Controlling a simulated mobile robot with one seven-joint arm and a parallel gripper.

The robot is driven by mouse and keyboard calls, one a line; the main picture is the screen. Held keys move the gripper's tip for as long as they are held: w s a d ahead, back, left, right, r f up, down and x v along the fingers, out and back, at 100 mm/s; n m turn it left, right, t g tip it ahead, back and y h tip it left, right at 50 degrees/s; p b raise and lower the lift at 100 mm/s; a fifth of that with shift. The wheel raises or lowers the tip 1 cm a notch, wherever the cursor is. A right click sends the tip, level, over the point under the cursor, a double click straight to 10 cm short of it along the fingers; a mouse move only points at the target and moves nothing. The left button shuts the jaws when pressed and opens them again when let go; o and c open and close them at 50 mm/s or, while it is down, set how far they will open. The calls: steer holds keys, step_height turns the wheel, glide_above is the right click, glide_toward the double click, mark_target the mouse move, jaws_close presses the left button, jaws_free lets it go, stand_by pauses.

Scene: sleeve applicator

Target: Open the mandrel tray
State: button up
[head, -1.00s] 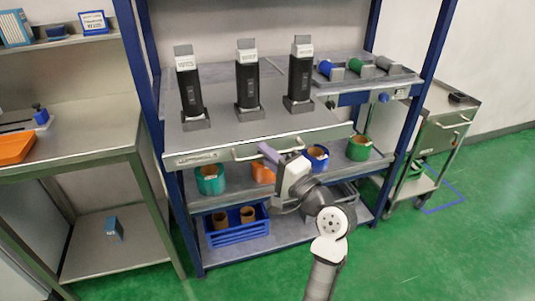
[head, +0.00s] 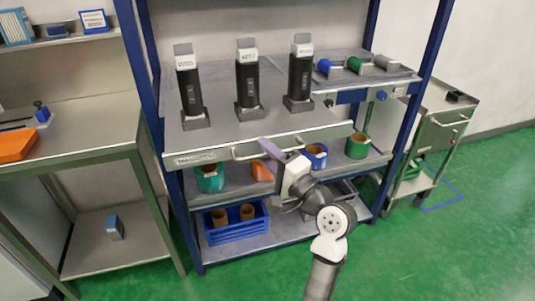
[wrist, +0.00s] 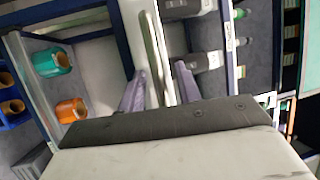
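The mandrel tray (head: 215,152) is a grey metal drawer on the blue-post rack, with several black mandrels in grey bases standing on top, three in all (head: 247,80). Its light bar handle (head: 243,156) runs along the front face. My gripper (head: 271,148) is at the right part of the handle. In the wrist view its two purple fingers (wrist: 160,88) are apart, and the handle bar (wrist: 156,50) lies between them. A gap shows between bar and fingers, so the gripper does not seem to clasp it. Exact depth is hard to tell.
Teal, orange, blue and green rolls sit on the shelf below, including a green roll (head: 357,146). A blue crate (head: 236,232) is lower down. A workbench (head: 85,125) stands left and a metal cart (head: 437,130) right. The green floor in front is clear.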

steer(key=b+v, duration=0.3)
steer(key=v, duration=1)
steer(key=shift+s+d, duration=0.2)
steer(key=shift+s, duration=0.15)
steer(key=shift+d+f, duration=0.1)
